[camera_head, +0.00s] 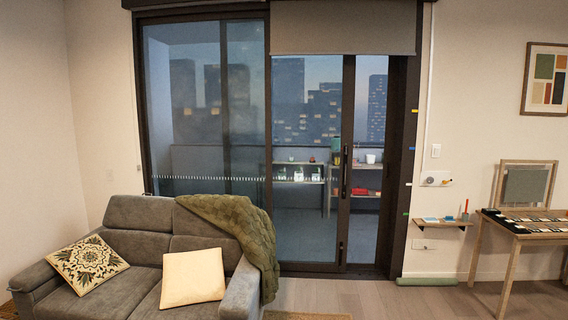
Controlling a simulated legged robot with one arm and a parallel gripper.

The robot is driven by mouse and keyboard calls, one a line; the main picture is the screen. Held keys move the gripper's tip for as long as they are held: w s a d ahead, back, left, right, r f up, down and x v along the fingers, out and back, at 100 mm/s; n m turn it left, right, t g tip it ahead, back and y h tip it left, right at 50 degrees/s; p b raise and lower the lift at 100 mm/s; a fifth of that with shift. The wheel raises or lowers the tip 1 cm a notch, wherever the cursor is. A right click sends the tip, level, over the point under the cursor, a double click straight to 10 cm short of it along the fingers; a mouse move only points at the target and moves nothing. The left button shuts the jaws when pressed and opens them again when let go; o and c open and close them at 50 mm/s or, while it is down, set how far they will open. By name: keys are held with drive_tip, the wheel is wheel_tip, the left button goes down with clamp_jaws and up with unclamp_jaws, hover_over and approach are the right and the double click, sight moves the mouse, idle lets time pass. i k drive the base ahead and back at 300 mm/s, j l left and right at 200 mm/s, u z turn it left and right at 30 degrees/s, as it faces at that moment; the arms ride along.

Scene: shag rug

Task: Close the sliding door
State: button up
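The sliding door (348,150) is a tall, dark-framed glass panel in the far wall. Its upright edge bar carries a long dark handle (346,180), with a small fitting lower down. A tall strip to the right of this bar, up to the dark right jamb (402,170), shows the balcony; it looks like an open gap, though I cannot tell for certain that no glass is there. Darker glass panes (205,110) fill the left part of the frame. A grey roller blind (342,27) covers the top of the door. My gripper is not in view.
A grey sofa (140,240) with two cushions and a green throw (240,235) stands in front of the left panes. A small wall shelf (445,222) and a wooden desk (535,225) are at right. A green roll (427,282) lies by the wall. The wooden floor (385,298) before the door is mostly clear.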

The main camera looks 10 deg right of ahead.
sight(349, 63)
drive_tip(key=i+j+u, duration=0.1)
drive_tip(key=i, duration=0.45)
drive_tip(key=i+j+u, duration=0.1)
drive_tip(key=i, duration=0.45)
drive_tip(key=i+l+z, duration=0.1)
drive_tip(key=i+z, duration=0.25)
drive_tip(key=i, duration=0.25)
drive_tip(key=i+j+z, duration=0.1)
drive_tip(key=i+z, duration=0.25)
drive_tip(key=i, duration=0.25)
drive_tip(key=i+j+z, duration=0.35)
drive_tip(key=i, duration=0.25)
drive_tip(key=i+l+z, duration=0.15)
drive_tip(key=i, duration=0.75)
drive_tip(key=i+l+z, duration=0.2)
drive_tip(key=i, duration=0.75)
